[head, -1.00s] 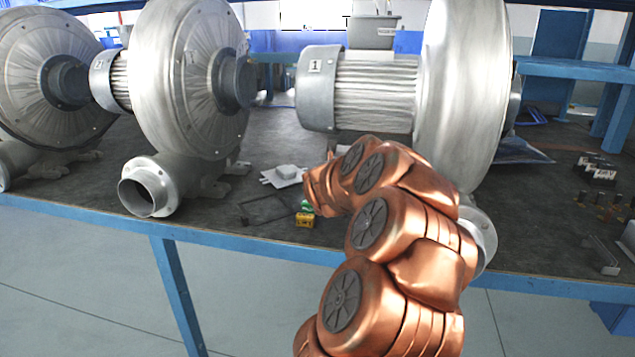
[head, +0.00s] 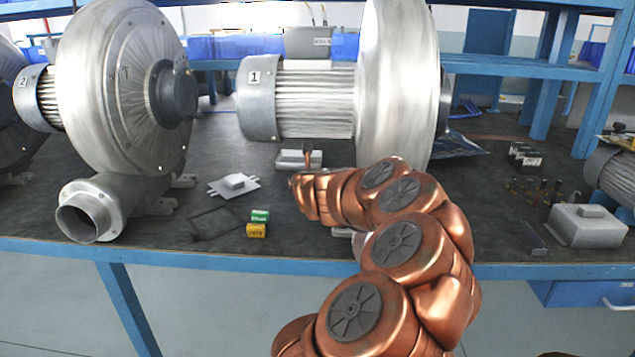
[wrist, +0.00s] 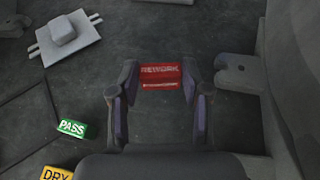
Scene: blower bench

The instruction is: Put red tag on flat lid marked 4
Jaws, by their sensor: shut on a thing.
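The red tag (wrist: 160,77), lettered REWORK, is between the two fingertips of my gripper (wrist: 160,80) in the wrist view. The gripper is shut on it, above the dark bench top. In the head view my copper arm hides the fingers and the tag. A pale flat plate with a raised block (head: 234,185) lies left of my arm. It also shows at the upper left of the wrist view (wrist: 66,40). A grey box with a raised block on its lid (head: 588,222) stands at the right. I can read no 4 on either.
A green PASS tag (head: 260,215) and a yellow DRY tag (head: 256,230) lie near the bench's front edge. Blowers marked 1 (head: 400,90) and 2 (head: 125,85) stand behind and left. Small dark posts (head: 535,188) stand at the right.

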